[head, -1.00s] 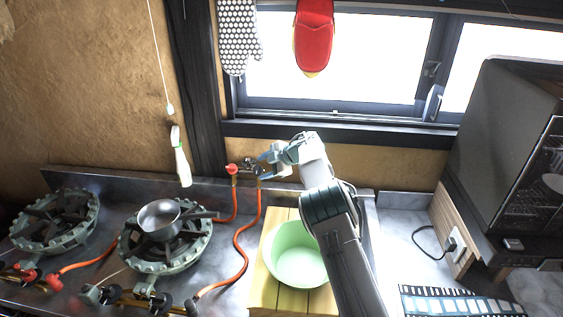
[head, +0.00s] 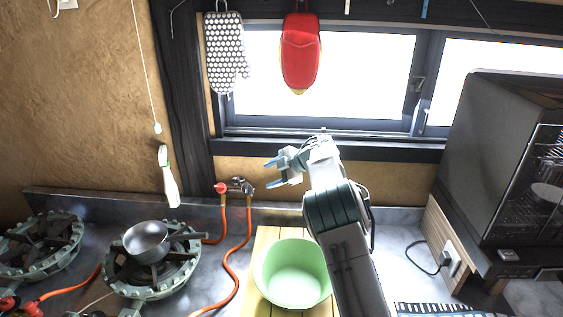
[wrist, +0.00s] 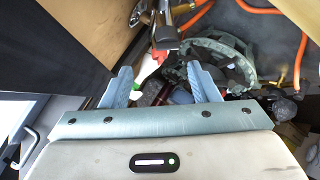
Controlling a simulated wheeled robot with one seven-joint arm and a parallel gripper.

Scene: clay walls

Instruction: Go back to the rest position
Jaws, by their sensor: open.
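My gripper (head: 272,172) is raised in front of the wall below the window, right of the gas valve (head: 236,187). Its two blue-grey fingers stand apart with nothing between them. In the wrist view the fingers of my gripper (wrist: 160,85) are also spread and empty. My arm rises from the bottom of the head view, to the right of the green bowl (head: 293,272), and covers part of the counter behind it.
A metal pan (head: 147,241) sits on a gas burner (head: 125,272). The bowl stands on a wooden board (head: 262,240). Orange hoses (head: 236,265) run from the valve. A dark oven (head: 495,150) stands at right. A dotted mitt (head: 226,55) and red mitt (head: 301,50) hang above.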

